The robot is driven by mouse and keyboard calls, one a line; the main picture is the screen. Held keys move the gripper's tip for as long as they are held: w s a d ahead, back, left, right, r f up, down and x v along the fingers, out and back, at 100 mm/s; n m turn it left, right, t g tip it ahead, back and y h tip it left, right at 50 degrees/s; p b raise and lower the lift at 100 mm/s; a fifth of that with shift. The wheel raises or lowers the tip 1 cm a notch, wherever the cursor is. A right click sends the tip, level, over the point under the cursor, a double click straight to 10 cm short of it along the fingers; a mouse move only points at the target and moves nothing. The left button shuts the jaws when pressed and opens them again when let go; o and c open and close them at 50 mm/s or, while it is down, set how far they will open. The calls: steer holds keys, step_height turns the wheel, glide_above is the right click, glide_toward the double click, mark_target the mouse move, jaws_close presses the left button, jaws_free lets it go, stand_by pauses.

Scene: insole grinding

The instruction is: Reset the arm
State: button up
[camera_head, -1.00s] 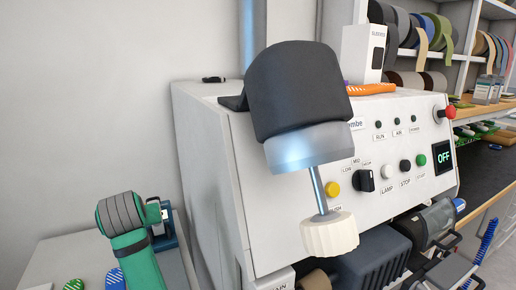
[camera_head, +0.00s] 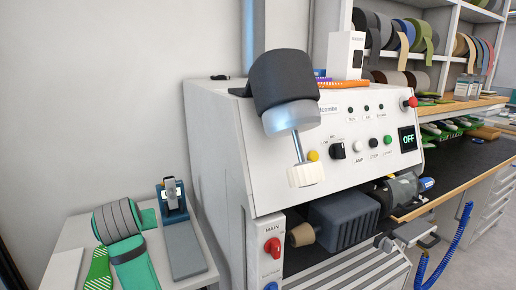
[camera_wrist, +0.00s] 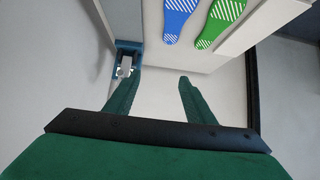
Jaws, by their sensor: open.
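My gripper (camera_wrist: 158,77) shows in the wrist view with its two green fingers apart and nothing between them. A blue-striped insole (camera_wrist: 182,18) and a green-striped insole (camera_wrist: 217,24) lie on a white surface beyond the fingertips, clear of them. In the head view, a green and grey part of my arm is at the lower left, over the side table. A green-striped insole (camera_head: 98,270) shows beside it. The fingertips cannot be made out there, and the blue insole is hidden.
A small blue device (camera_head: 172,194) with a grey base stands on the white side table (camera_head: 62,272); a similar blue fixture (camera_wrist: 126,62) is near the left finger. The white grinding machine (camera_head: 215,150) stands right of the table, its display reading OFF. Blue hose (camera_head: 458,235) hangs at right.

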steer(key=s+d+f+m+t, duration=0.15)
steer(key=d+f, duration=0.25)
steer(key=f, duration=0.5)
steer(key=s+d+f, duration=0.2)
steer(key=d+f, duration=0.2)
steer(key=f, duration=0.5)
steer(key=s+d+f+m, duration=0.15)
steer(key=d+f, duration=0.25)
steer(key=f, duration=0.5)
steer(key=s+d+f+t, duration=0.2)
steer(key=s+d+f, duration=0.4)
steer(key=s+f, duration=0.1)
steer(key=s+d+f+m+t+h, duration=0.15)
steer(key=s+d, duration=0.35)
steer(key=s, duration=0.5)
steer(key=s+d+f+h, duration=0.1)
steer(key=s+d+f, duration=0.2)
steer(key=s+d, duration=0.45)
steer(key=s+d+r+h, duration=0.1)
steer(key=s+r, duration=0.3)
steer(key=s, duration=0.5)
steer(key=s+d+r+t+h, duration=0.1)
steer(key=s+d+r, duration=0.2)
steer(key=s, duration=0.7)
step_height(320, 180, up, 2)
steer(key=shift+d+m, duration=0.25)
steer(key=shift+m, duration=0.2)
